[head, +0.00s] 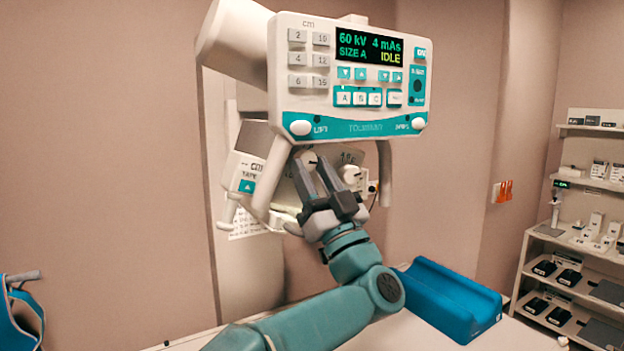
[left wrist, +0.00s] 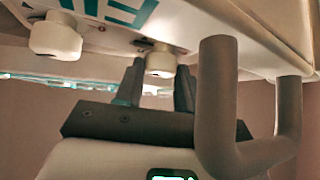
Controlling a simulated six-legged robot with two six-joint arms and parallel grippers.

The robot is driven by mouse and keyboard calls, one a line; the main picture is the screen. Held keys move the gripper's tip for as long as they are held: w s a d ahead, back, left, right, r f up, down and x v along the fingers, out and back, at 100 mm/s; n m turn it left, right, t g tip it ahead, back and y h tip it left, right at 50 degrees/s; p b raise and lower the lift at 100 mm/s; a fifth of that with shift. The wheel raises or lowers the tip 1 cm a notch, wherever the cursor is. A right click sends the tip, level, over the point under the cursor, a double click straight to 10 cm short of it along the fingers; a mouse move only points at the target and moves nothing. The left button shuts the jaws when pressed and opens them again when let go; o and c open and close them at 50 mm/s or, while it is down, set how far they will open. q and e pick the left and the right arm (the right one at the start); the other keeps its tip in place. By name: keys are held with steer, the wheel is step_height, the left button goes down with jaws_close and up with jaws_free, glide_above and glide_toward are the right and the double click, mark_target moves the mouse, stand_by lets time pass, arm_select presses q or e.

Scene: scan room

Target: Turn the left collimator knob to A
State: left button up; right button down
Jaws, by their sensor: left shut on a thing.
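The collimator's front face (head: 288,192) is under the control panel, partly hidden by my left gripper. The left collimator knob (head: 309,157) is pale and round. My left gripper (head: 313,165) reaches up to it, one dark finger on each side. In the left wrist view the left gripper (left wrist: 159,80) is shut on this knob (left wrist: 160,62). The second, right knob (head: 351,173) is free; it also shows in the left wrist view (left wrist: 55,38). Which letter the left knob points to cannot be read. My right gripper is not in view.
The control panel (head: 345,75) overhangs the knobs; its display (head: 370,49) reads SIZE A and IDLE. A handle bar (left wrist: 217,100) stands close beside the gripper in the left wrist view. A blue cradle-shaped block (head: 450,298) lies on the table below. Shelves (head: 580,245) stand at right.

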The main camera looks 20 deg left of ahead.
arm_select(q)
steer(key=shift+r+n+g+y, duration=0.1)
steer(key=shift+n+g+y, duration=0.7)
steer(key=shift+n+g, duration=0.75)
steer(key=o, duration=0.8)
steer(key=shift+c, duration=0.2)
steer(key=shift+d+f+t, duration=0.2)
steer(key=shift+f+t, duration=0.15)
steer(key=b+v, duration=0.7)
steer(key=v, duration=0.8)
steer(key=shift+s+d, duration=0.2)
steer(key=shift+d, duration=0.1)
